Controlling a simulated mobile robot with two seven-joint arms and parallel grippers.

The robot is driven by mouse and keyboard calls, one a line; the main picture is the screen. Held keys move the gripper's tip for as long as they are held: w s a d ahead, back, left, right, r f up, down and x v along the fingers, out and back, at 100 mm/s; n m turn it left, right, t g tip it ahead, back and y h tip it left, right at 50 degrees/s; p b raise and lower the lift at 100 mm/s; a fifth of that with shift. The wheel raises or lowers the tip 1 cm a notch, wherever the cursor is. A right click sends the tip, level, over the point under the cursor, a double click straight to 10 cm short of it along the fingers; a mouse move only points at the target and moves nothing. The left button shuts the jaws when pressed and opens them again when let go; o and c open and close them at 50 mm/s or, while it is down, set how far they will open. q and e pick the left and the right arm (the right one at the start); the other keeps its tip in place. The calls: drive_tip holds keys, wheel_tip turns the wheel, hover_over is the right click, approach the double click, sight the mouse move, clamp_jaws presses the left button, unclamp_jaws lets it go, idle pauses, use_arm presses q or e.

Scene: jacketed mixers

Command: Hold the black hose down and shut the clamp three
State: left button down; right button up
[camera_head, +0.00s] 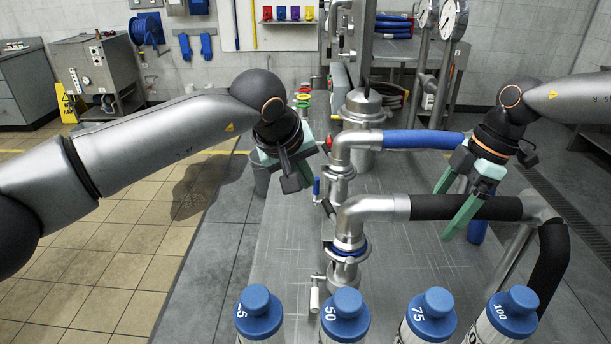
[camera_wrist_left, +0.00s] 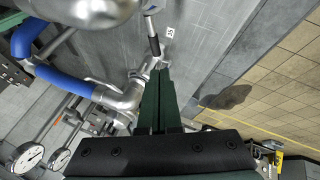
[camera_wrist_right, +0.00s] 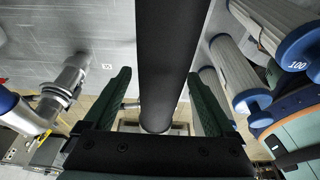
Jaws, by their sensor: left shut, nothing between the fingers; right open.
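The black hose (camera_head: 470,208) runs from a steel elbow (camera_head: 372,208) to the right and bends down. My left gripper (camera_head: 294,178) is shut and empty, left of the pipes. In the left wrist view its fingertips (camera_wrist_left: 160,72) point toward a dark-gripped lever (camera_wrist_left: 153,40).
A blue hose (camera_head: 420,139) on another elbow runs behind the black one. Several blue-capped cylinders (camera_head: 345,303) stand along the front edge. The steel tabletop (camera_head: 275,240) is bare to the left of the pipes. Gauges (camera_head: 453,18) stand at the back right.

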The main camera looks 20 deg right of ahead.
drive_tip(key=shift+r+p, duration=2.3)
drive_tip(key=shift+r, duration=1.1)
drive_tip(key=shift+f, duration=0.1)
